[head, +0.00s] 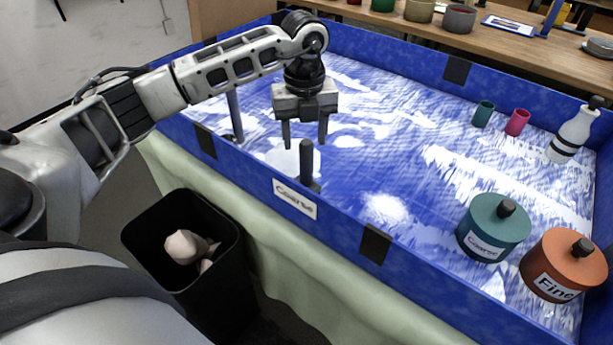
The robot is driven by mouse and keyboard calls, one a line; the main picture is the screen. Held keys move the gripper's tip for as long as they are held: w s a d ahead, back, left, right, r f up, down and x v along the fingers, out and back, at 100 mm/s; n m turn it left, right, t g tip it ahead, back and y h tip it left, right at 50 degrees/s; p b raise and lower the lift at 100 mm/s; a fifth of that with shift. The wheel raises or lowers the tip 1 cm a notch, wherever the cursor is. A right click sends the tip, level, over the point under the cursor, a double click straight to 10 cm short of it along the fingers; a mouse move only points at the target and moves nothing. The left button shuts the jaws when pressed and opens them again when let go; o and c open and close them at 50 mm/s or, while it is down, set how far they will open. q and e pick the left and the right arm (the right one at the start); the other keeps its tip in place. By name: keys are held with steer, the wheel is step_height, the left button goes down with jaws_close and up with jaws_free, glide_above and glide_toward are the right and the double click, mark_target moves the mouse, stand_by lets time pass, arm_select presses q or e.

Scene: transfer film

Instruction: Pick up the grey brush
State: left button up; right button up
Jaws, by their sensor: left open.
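A dark grey upright handle (306,160), which may be the grey brush, stands by the near wall of the blue tray (345,225). Its lower part is partly hidden by the tray wall. A similar dark grey upright piece (233,112) stands further left; I cannot tell which is the brush. My left gripper (305,136) points down with its two fingers apart and empty. In the picture it is just above the nearer handle, with the handle's top between the fingertips' lines; the height gap is unclear. My right gripper is out of view.
A teal "Coarse" pot (493,228) and an orange "Fine" pot (564,265) stand at the tray's right. Two small cups, teal (483,114) and pink (517,122), and a white bottle (573,135) are further back. A black bin (190,250) stands below left.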

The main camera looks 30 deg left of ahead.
mark_target(306, 156)
arm_select(q)
steer(key=shift+w+d+f+p, duration=0.1)
steer(key=shift+f+p, duration=0.2)
steer(key=shift+f, duration=1.25)
steer(key=shift+w+f+p, duration=0.1)
steer(key=shift+f+p, duration=0.15)
steer(key=shift+f, duration=1.3)
steer(key=c, duration=1.1)
